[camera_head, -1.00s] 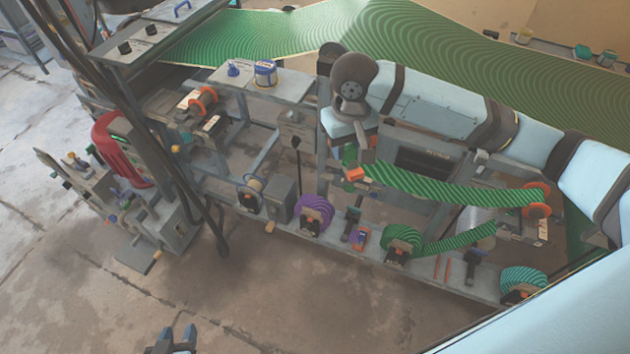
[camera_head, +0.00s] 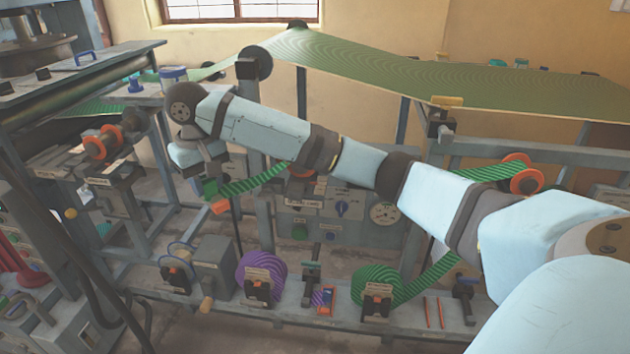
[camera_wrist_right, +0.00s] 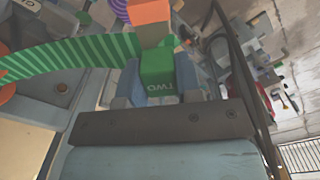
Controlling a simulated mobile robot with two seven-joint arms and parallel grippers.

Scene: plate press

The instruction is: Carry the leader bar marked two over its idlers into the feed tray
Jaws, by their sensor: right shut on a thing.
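My right gripper (camera_head: 208,188) is shut on the green leader bar (camera_head: 210,190), which has an orange end. In the right wrist view the bar (camera_wrist_right: 158,75) sits between the fingers with "TWO" readable on it. A green striped web (camera_head: 255,181) trails from the bar to the right, passes behind my arm and reaches an orange idler (camera_head: 526,180). From there it runs down to the green roll (camera_head: 378,285). Another orange idler (camera_head: 302,170) is partly hidden by my arm. I cannot tell which part is the feed tray. My left gripper is out of view.
An orange spool (camera_head: 103,141) stands on the frame at the left. A purple roll (camera_head: 262,275) and a grey crank box (camera_head: 211,270) stand on the lower rail. A wide green sheet (camera_head: 400,75) spans the back. Dark cables hang at the left.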

